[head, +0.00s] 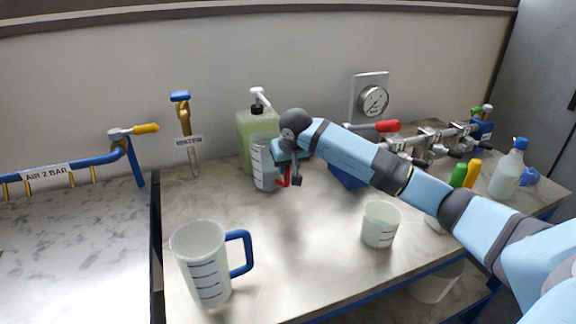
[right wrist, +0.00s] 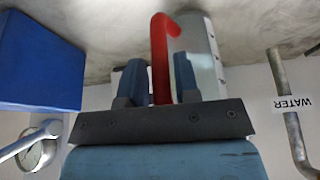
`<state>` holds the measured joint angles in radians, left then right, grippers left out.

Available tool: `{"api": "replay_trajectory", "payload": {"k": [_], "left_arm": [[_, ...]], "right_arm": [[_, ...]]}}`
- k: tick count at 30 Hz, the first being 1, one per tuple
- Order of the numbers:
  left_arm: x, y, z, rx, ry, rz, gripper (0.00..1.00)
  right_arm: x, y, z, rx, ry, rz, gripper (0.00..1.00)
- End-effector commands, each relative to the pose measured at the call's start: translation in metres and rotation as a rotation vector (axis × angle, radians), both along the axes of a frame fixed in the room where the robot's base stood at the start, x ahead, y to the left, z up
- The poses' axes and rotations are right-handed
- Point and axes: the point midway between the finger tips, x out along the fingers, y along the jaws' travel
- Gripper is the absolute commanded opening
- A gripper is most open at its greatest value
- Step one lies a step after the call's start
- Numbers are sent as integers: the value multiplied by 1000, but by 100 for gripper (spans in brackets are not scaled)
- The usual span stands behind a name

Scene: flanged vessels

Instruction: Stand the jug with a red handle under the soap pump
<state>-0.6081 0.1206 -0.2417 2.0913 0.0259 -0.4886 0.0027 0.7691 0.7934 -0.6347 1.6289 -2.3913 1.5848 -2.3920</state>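The jug with a red handle (head: 263,165) is clear with dark marks and stands upright on the counter. It is just in front of the soap pump (head: 246,130), a green bottle with a white pump head. The jug top is below the pump head; I cannot tell if it is exactly under the spout. My right gripper (head: 287,174) is at the jug's red handle. My left gripper is not in view.
A jug with a blue handle (head: 205,265) stands at the front left. A small beaker (head: 380,225) is front right. A blue block (right wrist: 38,60) is beside the gripper. A water tap (head: 183,120) and gauge (head: 373,100) are behind. The counter's front middle is clear.

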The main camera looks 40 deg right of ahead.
Motion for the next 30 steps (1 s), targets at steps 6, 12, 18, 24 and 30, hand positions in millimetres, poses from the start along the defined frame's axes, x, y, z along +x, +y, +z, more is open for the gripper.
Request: {"api": "replay_trajectory", "payload": {"k": [6, 12, 18, 24, 30], "left_arm": [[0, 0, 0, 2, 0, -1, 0], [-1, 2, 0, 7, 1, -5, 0], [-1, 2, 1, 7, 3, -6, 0], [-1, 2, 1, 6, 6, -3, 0], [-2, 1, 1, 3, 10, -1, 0]], "right_arm": [[0, 0, 0, 0, 0, 0, 44], [-1, 0, 5, 1, -1, 0, 44], [-12, 4, 35, -2, -4, 2, 44], [-28, 9, 75, -2, -4, 1, 44], [-39, 13, 103, 0, -3, 0, 44]]}}
